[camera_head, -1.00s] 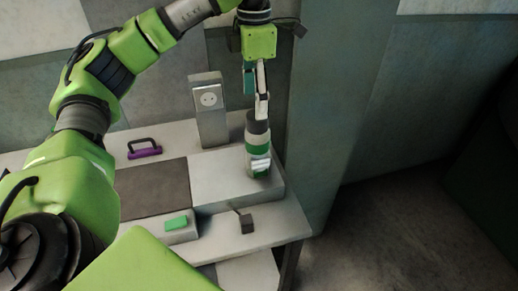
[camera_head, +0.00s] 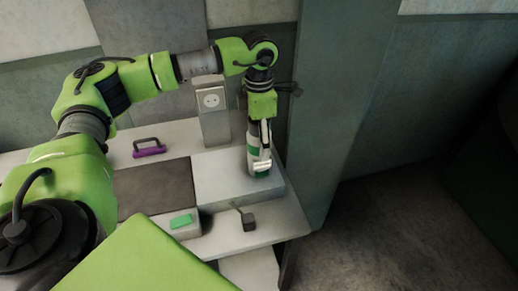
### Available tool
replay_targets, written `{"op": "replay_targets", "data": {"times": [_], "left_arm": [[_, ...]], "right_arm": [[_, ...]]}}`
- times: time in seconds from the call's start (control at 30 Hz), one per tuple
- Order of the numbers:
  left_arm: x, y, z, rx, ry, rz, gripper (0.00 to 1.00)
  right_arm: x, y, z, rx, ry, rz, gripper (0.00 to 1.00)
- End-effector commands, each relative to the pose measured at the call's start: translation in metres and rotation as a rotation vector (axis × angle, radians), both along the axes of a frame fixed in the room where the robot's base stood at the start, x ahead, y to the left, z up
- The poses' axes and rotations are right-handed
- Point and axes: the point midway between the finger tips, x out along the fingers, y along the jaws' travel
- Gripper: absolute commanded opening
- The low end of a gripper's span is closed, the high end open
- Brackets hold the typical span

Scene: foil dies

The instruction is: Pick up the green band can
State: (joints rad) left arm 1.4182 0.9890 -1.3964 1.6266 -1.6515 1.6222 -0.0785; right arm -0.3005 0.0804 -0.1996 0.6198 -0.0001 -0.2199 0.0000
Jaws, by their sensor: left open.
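The green band can (camera_head: 253,154) stands upright on the right part of the raised light block, near its right edge. It is white and grey with green bands. My left gripper (camera_head: 263,142) points down from above, with its fingers at the level of the can's upper part. It is open, with a pale finger in front of the can; the other finger is mostly hidden. I cannot tell whether the fingers touch the can. My right gripper is out of view.
A grey post with a socket (camera_head: 211,108) stands behind, left of the can. A green block (camera_head: 181,221) and a small dark block with a rod (camera_head: 248,221) sit in front. A wall panel borders the right.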

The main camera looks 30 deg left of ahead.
Motion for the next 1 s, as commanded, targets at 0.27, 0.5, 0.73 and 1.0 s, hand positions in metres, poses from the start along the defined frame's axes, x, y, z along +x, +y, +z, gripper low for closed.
{"op": "replay_targets", "data": {"times": [0.27,0.5,0.73,1.0], "left_arm": [[0.0,0.0,0.0,0.0,0.0,0.0,0.37],[0.001,0.0,0.001,-0.001,-0.003,0.0,0.0],[0.001,0.0,0.003,-0.001,-0.003,0.0,0.0],[0.002,0.0,0.028,-0.002,-0.008,0.0,0.0]], "right_arm": [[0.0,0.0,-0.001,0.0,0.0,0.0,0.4],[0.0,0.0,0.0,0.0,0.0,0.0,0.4],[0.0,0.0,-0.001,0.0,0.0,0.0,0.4],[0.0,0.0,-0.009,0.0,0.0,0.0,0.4]]}}
